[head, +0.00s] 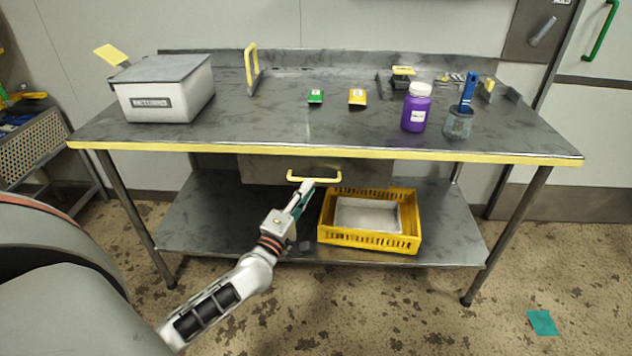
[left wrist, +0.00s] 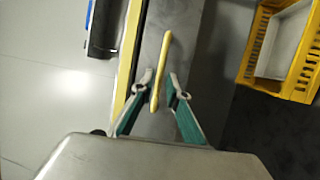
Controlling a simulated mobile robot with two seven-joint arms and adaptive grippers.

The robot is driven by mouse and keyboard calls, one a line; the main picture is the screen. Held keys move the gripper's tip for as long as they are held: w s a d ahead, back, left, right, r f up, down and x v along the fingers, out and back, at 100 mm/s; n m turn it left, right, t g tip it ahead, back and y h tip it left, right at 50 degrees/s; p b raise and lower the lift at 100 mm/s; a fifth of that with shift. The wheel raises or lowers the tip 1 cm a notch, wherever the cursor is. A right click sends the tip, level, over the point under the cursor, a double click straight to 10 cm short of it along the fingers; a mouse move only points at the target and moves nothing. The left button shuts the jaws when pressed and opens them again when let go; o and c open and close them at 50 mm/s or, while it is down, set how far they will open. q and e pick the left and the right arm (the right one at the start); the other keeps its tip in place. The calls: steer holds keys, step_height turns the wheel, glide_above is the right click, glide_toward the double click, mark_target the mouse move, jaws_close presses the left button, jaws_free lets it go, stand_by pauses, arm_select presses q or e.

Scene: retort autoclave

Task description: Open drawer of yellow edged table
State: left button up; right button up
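The metal table has a yellow front edge (head: 400,156). Under its top is a grey drawer (head: 262,170) with a yellow bar handle (head: 314,176); the drawer looks closed. My left gripper (head: 306,186) is at the handle, reaching up from below. In the left wrist view the handle (left wrist: 162,70) runs between the two open fingers of the left gripper (left wrist: 160,88), with a gap visible on each side near the fingertips. The drawer front (left wrist: 188,50) is behind it. My right gripper is in neither view.
A yellow crate (head: 368,245) with a pale tray in it stands on the lower shelf (head: 200,220), right of my left gripper. On the tabletop are a grey box (head: 165,88), a purple bottle (head: 416,108) and a cup with a blue-handled tool (head: 460,120).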

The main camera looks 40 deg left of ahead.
arm_select(q)
steer(key=x, duration=0.4)
steer(key=shift+f, duration=0.15)
steer(key=shift+w, duration=0.2)
jaws_close()
